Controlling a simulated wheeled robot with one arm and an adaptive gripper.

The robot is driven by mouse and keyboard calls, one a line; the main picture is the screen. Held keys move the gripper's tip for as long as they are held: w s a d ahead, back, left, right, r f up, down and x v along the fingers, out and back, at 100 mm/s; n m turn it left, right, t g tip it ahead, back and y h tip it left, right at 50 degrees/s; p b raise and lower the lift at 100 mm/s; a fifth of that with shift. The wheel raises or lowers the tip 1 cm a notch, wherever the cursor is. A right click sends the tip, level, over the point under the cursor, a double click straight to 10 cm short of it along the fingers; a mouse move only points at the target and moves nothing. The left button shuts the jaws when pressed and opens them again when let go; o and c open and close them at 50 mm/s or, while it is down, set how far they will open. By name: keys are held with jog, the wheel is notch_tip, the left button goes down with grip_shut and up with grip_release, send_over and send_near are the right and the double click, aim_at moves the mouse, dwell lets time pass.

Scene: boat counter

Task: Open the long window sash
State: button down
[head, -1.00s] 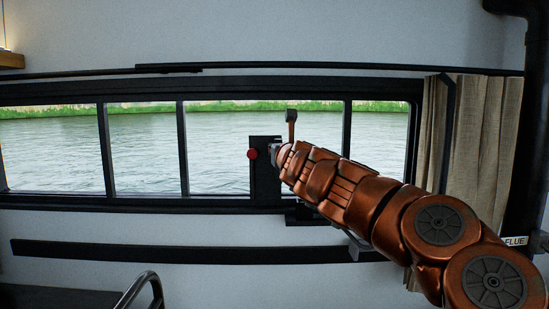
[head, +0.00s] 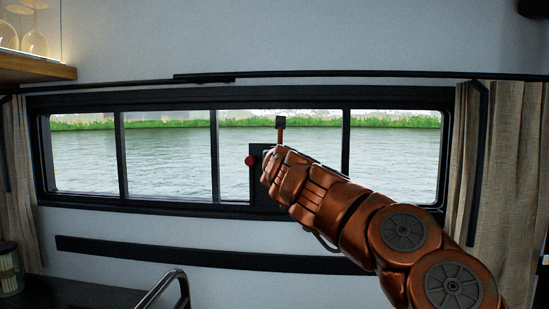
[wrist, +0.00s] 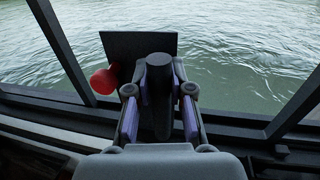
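The long window (head: 300,203) has a dark frame and several panes with water outside. A black plate (head: 256,150) with a red knob (head: 250,160) stands at its middle; the plate (wrist: 120,45) and red knob (wrist: 103,82) also show in the wrist view. A dark upright handle (wrist: 160,75) stands in front of the plate. My gripper (wrist: 160,95) has its purple-padded fingers on either side of this handle, apparently shut on it. In the head view my arm hides the handle and fingertips. Whether the right-hand gap is glazed, I cannot tell.
A dark rail (head: 200,252) runs along the wall below the window. A curved metal rail (head: 165,288) rises at the lower left. Curtains (head: 505,170) hang at the right and left. A wooden shelf with glasses (head: 35,66) is at the upper left.

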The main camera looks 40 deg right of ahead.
jog(key=c, duration=1)
grip_release()
jog(key=shift+s+a, duration=0.1)
jog(key=shift+a, duration=0.05)
jog(key=shift+v, duration=5.85)
